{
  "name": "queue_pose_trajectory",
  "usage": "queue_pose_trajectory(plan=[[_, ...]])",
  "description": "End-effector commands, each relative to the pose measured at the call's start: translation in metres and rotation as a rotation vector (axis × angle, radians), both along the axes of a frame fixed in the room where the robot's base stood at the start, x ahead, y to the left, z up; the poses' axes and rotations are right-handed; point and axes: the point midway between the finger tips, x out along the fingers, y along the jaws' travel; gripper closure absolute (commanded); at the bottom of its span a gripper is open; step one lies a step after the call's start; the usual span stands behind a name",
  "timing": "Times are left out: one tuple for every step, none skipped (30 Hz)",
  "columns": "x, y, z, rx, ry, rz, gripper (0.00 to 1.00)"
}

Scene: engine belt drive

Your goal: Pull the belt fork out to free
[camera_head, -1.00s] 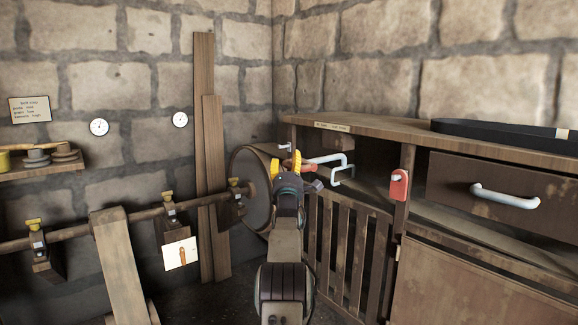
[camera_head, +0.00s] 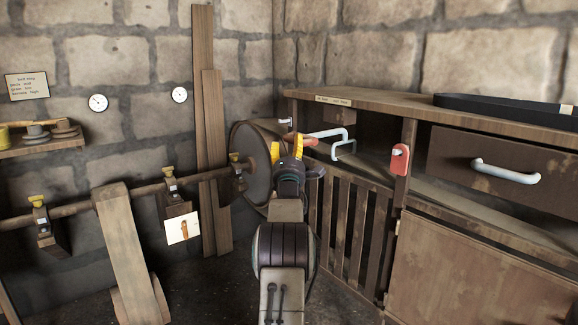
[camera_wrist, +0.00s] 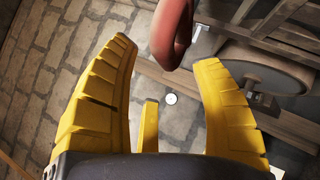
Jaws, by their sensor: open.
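In the head view an orange-red piece (camera_head: 309,141) shows just right of the fingers, beside a pale bent rod (camera_head: 330,134). These look like the belt fork, but the gripper partly hides where they join. I cannot tell whether the fork touches the belt.
A wooden bench (camera_head: 370,105) with a drawer (camera_head: 490,168) and a slatted gate (camera_head: 345,235) stands right. A red tag-like part (camera_head: 400,158) hangs on its post. A horizontal shaft (camera_head: 130,190) runs left.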

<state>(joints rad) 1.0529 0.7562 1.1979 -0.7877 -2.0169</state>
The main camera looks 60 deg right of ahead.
Motion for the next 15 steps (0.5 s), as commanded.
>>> queue_pose_trajectory(plan=[[-0.002, 0.004, -0.002, 0.002, 0.001, 0.000, 0.41], [-0.004, 0.007, -0.003, 0.001, 0.001, 0.000, 0.41], [-0.006, 0.011, -0.005, 0.001, 0.001, 0.000, 0.41], [-0.007, 0.013, -0.006, 0.001, 0.001, 0.000, 0.41], [-0.009, 0.016, -0.007, 0.001, 0.001, 0.000, 0.41], [-0.011, 0.019, -0.009, 0.001, 0.001, 0.000, 0.41], [-0.012, 0.022, -0.010, 0.001, 0.001, 0.000, 0.41], [-0.014, 0.025, -0.012, 0.001, 0.001, 0.000, 0.41], [-0.016, 0.028, -0.013, 0.000, 0.001, 0.001, 0.41], [-0.017, 0.031, -0.015, 0.001, 0.001, 0.000, 0.41], [-0.018, 0.034, -0.016, 0.000, 0.001, 0.001, 0.41], [-0.020, 0.037, -0.017, 0.000, 0.001, 0.001, 0.41], [-0.022, 0.039, -0.018, 0.000, 0.001, 0.001, 0.41], [-0.023, 0.042, -0.019, -0.001, 0.000, 0.001, 0.41], [-0.024, 0.044, -0.021, 0.000, 0.001, 0.001, 0.41]])
